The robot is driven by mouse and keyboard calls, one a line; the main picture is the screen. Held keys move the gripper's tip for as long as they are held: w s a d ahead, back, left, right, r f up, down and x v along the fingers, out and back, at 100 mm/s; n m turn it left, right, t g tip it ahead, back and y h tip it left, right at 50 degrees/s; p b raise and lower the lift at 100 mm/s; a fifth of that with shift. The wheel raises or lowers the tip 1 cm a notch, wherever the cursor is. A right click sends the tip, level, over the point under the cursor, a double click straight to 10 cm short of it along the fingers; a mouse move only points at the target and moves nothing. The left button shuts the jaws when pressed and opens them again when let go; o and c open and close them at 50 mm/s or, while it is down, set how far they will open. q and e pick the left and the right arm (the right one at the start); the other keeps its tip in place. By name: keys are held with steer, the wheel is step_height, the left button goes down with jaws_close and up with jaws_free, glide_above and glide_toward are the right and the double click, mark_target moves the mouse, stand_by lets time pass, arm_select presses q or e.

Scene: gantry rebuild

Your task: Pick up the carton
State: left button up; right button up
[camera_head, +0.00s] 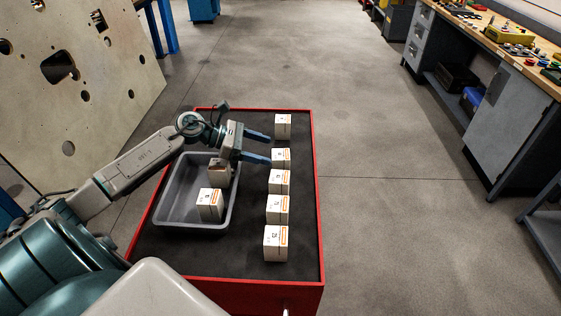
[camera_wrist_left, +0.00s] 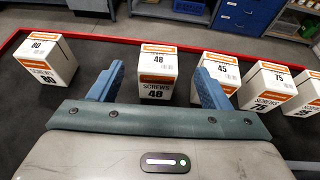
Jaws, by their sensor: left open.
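A row of white cartons with orange bands stands along the right side of the cart. In the left wrist view, the carton marked 48 (camera_wrist_left: 157,68) stands upright between the lines of my fingers; it also shows in the head view (camera_head: 280,157). The carton marked 80 (camera_wrist_left: 47,60) is to its left, and the one marked 45 (camera_wrist_left: 221,69) is to its right, partly behind a finger. My left gripper (camera_head: 269,147) is open and empty, its fingers pointing right toward the row. I cannot tell whether it touches a carton. My right gripper is not visible.
A grey bin (camera_head: 190,229) on the red-rimmed cart (camera_head: 315,200) holds two cartons, one (camera_head: 210,204) in front and one partly hidden under my left gripper. Cartons marked 75 (camera_wrist_left: 266,87) and 25 (camera_wrist_left: 305,97) continue the row. A workbench (camera_head: 490,45) stands far right.

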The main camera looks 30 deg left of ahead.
mark_target(280, 153)
arm_select(q)
steer(key=p+x, duration=0.2)
steer(key=shift+w+d, duration=0.3)
steer(key=shift+w+d+f, duration=0.35)
steer(key=shift+d+f, duration=0.05)
steer(key=shift+d, duration=0.05)
steer(key=shift+d+f, duration=0.1)
steer(key=shift+f, duration=0.1)
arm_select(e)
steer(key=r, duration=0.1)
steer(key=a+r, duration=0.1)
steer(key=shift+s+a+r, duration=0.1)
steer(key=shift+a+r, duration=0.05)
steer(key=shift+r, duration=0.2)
arm_select(q)
steer(key=c, duration=1.1)
steer(key=shift+c, duration=0.2)
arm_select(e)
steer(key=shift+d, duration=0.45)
arm_select(q)
steer(key=shift+w, duration=0.1)
